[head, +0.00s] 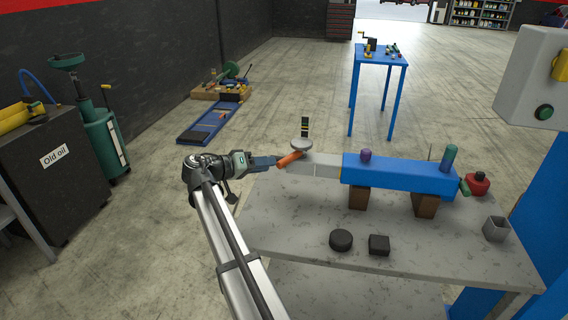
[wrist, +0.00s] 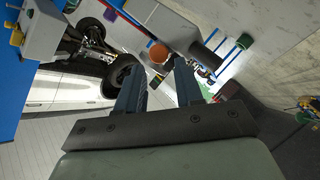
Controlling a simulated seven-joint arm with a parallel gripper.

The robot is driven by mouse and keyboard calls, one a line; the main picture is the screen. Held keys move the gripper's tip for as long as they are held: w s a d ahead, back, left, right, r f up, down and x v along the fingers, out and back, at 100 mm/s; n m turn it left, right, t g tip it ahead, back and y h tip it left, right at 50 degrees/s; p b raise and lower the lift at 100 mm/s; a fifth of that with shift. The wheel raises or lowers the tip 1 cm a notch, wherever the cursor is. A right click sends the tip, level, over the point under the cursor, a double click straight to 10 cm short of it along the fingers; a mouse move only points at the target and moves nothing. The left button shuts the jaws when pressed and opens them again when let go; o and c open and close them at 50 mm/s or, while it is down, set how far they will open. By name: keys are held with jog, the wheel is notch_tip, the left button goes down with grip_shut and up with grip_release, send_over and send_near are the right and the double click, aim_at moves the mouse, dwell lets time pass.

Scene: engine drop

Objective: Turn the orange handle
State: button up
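The orange handle (head: 289,160) sticks out at the left end of a grey piece (head: 327,164) joined to a blue beam (head: 400,175). My gripper (head: 275,161) is at the handle's free left end, level with it. In the wrist view my gripper (wrist: 161,66) has its two dark blue fingers spread apart. The round end of the orange handle (wrist: 158,52) shows in the gap by the fingertips, with some space at the sides. I cannot tell how far it reaches between the fingers. The rest of the handle is hidden in the wrist view.
The beam rests on brown blocks (head: 425,204) on a grey table (head: 300,215). A round grey disc (head: 301,144) stands just behind the handle. A black puck (head: 341,240) and black block (head: 379,245) lie in front. A red can (head: 477,184) stands right.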

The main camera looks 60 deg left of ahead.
aim_at(284, 162)
jog(key=x, duration=0.7)
jog(key=shift+w, duration=0.2)
grip_shut()
